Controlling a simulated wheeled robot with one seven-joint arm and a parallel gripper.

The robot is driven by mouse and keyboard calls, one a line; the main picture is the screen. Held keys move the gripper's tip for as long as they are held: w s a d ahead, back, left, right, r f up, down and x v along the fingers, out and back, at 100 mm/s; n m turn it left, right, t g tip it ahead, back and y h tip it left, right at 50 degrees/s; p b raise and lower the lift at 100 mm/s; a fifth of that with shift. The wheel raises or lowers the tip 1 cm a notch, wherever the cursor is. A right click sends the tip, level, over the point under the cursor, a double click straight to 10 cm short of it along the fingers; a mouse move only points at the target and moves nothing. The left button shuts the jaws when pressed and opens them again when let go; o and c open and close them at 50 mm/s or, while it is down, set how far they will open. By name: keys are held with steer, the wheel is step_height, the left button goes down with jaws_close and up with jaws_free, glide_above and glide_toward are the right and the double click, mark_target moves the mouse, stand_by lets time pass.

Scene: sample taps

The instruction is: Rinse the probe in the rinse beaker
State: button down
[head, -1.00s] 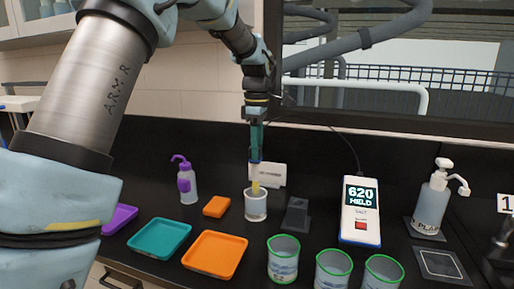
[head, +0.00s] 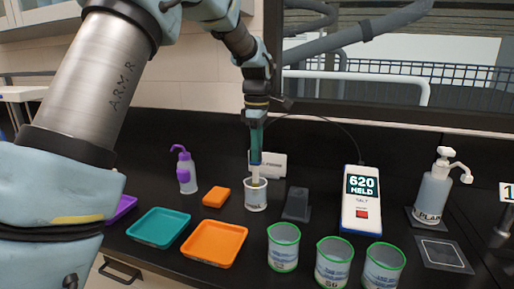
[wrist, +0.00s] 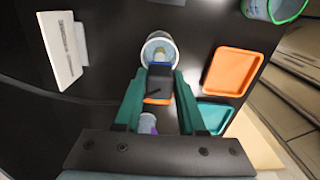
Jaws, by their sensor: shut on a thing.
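My gripper (head: 256,148), with green fingers, is shut on the probe (head: 255,171) and holds it upright over the rinse beaker (head: 256,197). The probe's pale shaft reaches down into the beaker's mouth. Its tip is hidden inside. In the wrist view the probe's dark body (wrist: 158,85) lies between the green fingers, in line with the round white rim of the beaker (wrist: 147,43). I cannot tell whether the probe touches the wall. A cable runs from the probe area to the salt meter (head: 361,185), which reads 620 HELD.
A dark stand (head: 297,205) is just right of the beaker. Three green-rimmed beakers (head: 283,252) stand in front. An orange block (head: 216,197), a purple-topped bottle (head: 185,175), a teal tray (head: 158,229) and an orange tray (head: 213,245) lie left. A white card (head: 271,160) stands behind.

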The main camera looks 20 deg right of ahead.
mark_target(256, 165)
steer(key=shift+f+b, duration=0.65)
steer(key=shift+f, duration=0.8)
steer(key=shift+w+d+p, duration=0.3)
steer(key=shift+p, duration=0.2)
steer(key=shift+a, duration=0.6)
steer(key=shift+s, duration=0.6)
steer(key=shift+w+d+p, duration=0.3)
steer(key=shift+d+p, duration=0.05)
steer(key=shift+p, duration=0.1)
